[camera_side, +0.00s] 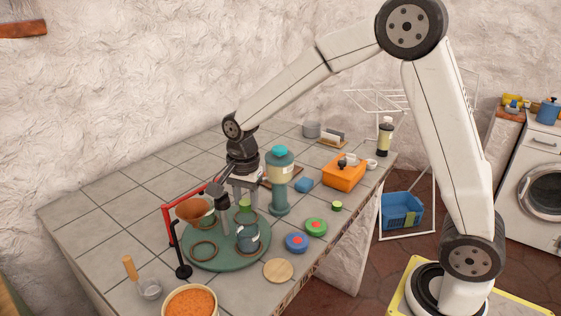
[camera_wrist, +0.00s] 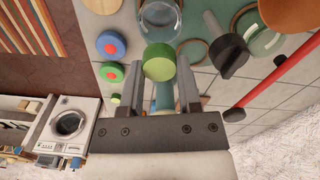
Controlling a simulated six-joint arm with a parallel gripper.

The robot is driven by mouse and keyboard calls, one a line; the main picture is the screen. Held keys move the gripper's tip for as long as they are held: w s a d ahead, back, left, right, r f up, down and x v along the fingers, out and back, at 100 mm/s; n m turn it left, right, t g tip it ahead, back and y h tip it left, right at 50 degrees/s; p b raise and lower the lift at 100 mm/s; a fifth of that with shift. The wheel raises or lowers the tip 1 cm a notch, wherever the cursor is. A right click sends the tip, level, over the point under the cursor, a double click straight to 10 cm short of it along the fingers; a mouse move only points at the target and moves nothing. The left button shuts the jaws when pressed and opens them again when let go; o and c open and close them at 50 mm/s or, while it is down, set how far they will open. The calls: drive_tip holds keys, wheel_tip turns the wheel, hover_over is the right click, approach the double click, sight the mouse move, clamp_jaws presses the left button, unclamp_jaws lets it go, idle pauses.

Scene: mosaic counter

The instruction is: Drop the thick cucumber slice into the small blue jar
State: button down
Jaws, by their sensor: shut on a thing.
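My gripper (camera_wrist: 163,70) is shut on a thick green cucumber slice (camera_wrist: 159,62), with one finger on each side of it. In the side view my gripper (camera_side: 244,198) points down over the round green board, and the slice (camera_side: 245,205) shows at its fingertips. The small blue jar (camera_side: 247,239) is bluish glass and stands on that board, below and close to the slice. In the wrist view the jar (camera_wrist: 161,16) shows at the top edge, partly cut off, just beyond the slice. I cannot tell the exact gap between slice and jar.
The green board (camera_side: 215,262) also bears rings and a brown funnel (camera_side: 194,209) by a red bar. A teal bottle (camera_side: 280,185) stands close right of my gripper. A smaller green slice (camera_side: 337,206), blue disc (camera_side: 296,242) and green disc (camera_side: 315,226) lie to the right.

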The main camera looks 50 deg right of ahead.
drive_tip(key=shift+f, duration=0.15)
drive_tip(key=shift+f, duration=2.35)
drive_tip(key=shift+f, duration=0.35)
idle(0.3)
drive_tip(key=shift+c, duration=1.1)
unclamp_jaws()
drive_tip(key=shift+r, duration=0.1)
drive_tip(key=shift+r, duration=3.4)
